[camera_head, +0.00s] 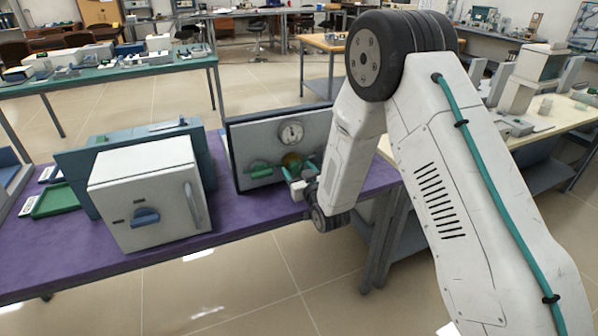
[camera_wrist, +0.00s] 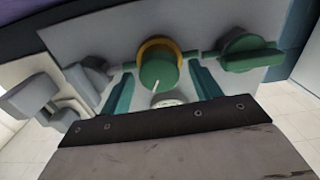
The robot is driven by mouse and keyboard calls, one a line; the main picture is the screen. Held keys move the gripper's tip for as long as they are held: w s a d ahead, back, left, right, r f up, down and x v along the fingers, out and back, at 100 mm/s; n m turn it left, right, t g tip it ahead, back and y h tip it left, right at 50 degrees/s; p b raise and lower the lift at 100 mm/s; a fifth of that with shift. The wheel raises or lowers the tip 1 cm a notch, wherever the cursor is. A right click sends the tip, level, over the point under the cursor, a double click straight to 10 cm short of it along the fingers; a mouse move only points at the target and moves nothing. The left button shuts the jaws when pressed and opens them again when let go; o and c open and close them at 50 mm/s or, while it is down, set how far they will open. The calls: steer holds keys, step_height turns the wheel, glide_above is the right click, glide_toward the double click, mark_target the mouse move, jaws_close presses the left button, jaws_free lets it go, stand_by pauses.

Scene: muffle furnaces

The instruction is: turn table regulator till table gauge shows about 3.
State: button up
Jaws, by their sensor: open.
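The table regulator is a round green knob with a yellow-brass ring (camera_wrist: 158,68) on a pale panel; in the head view its brass part (camera_head: 291,160) shows just above my gripper. My gripper (camera_head: 303,174) is at the front of this panel. In the wrist view, its teal fingers (camera_wrist: 162,76) are open, one on each side of the knob, with visible gaps. I cannot tell whether the tips reach around it. The table gauge (camera_head: 291,132) is a round white dial above the regulator; its reading is too small to tell. The wrist view shows only part of it (camera_wrist: 168,102).
A green valve handle (camera_head: 260,170) sits on the panel left of the regulator; it is at the right in the wrist view (camera_wrist: 248,52). A white furnace (camera_head: 150,195) stands left on the purple table (camera_head: 245,222). A green tray (camera_head: 57,201) lies farther left.

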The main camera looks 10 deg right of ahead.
steer(key=c, duration=1)
steer(key=shift+m, duration=1.3)
steer(key=o, duration=1)
steer(key=shift+s+d, duration=0.1)
steer(key=v, duration=0.7)
steer(key=shift+s, duration=0.35)
steer(key=shift+d, duration=0.1)
